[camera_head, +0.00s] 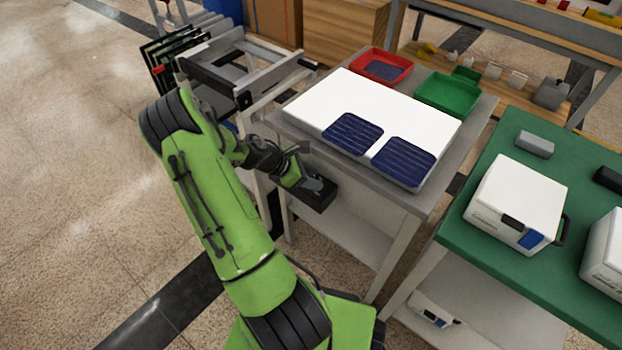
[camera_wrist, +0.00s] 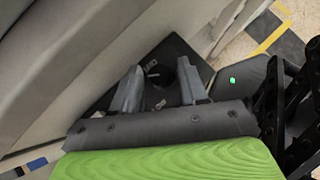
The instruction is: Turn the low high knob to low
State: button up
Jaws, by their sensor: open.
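A dark control box (camera_head: 322,199) is mounted at the front left of the grey workbench, below its top. The wrist view shows its black face (camera_wrist: 172,50) close up, with small pale marks too small to read. A dark knob-like shape shows near the right fingertip, and I cannot tell its setting. My gripper (camera_head: 307,183) is at the box. In the wrist view my gripper (camera_wrist: 158,74) has its two grey fingers apart over the black face, with nothing clearly held between them. I cannot tell whether a finger touches the knob.
The workbench (camera_head: 425,199) carries a white board (camera_head: 352,97) with two dark blue panels, a red tray (camera_head: 408,66) and a green tray (camera_head: 447,108). A green-topped table (camera_head: 465,254) with white boxes stands at the right. The floor at the left is clear.

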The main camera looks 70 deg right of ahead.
jog(key=shift+c, duration=0.4)
jog(key=c, duration=0.7)
jog(key=shift+o, duration=0.2)
jog(key=shift+r, duration=0.1)
